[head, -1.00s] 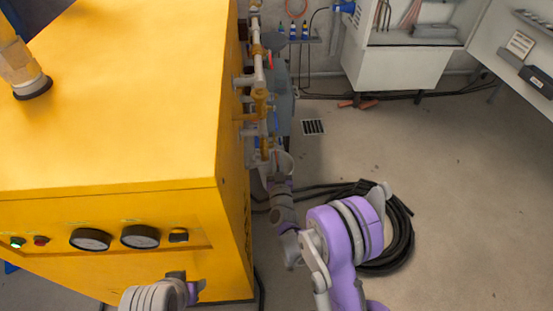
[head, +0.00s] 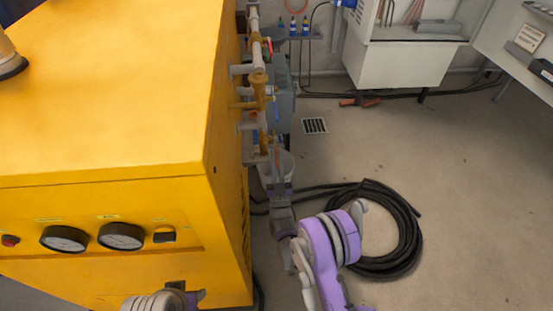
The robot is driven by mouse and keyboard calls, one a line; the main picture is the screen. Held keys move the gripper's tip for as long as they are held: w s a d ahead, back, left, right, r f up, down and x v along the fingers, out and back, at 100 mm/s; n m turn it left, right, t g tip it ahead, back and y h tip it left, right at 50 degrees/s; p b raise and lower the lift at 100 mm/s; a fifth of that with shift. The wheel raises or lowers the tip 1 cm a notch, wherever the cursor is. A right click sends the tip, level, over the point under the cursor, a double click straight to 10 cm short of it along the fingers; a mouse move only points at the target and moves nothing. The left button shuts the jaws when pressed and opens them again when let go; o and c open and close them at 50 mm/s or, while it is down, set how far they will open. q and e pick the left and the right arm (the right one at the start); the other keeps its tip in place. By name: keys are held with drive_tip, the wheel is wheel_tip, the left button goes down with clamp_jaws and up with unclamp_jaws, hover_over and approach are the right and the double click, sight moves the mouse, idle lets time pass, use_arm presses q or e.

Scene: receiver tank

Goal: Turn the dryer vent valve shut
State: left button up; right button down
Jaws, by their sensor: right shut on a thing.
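The brass and grey pipework (head: 259,95) runs down the right side of the yellow cabinet (head: 110,100), with several fittings and small handles. The dryer vent valve (head: 264,143) seems to be the low brass fitting near its bottom end. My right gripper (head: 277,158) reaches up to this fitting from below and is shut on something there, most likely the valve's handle. The jaws hide the handle, so its angle cannot be read. My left gripper (head: 192,298) is low in front of the cabinet, partly cut off, and its jaws cannot be made out.
A coiled black hose (head: 405,235) lies on the floor to the right, with a floor drain (head: 315,125) farther back. Gauges (head: 121,236) sit on the cabinet front. Open floor lies right of the hose.

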idle(0.5)
drive_tip(key=c, duration=1.2)
unclamp_jaws()
drive_tip(key=shift+c, duration=0.2)
drive_tip(key=shift+f, duration=0.1)
drive_tip(key=p+v, duration=0.1)
drive_tip(key=v, duration=0.9)
drive_tip(key=shift+s+f+p, duration=0.25)
drive_tip(key=shift+f+p, duration=0.05)
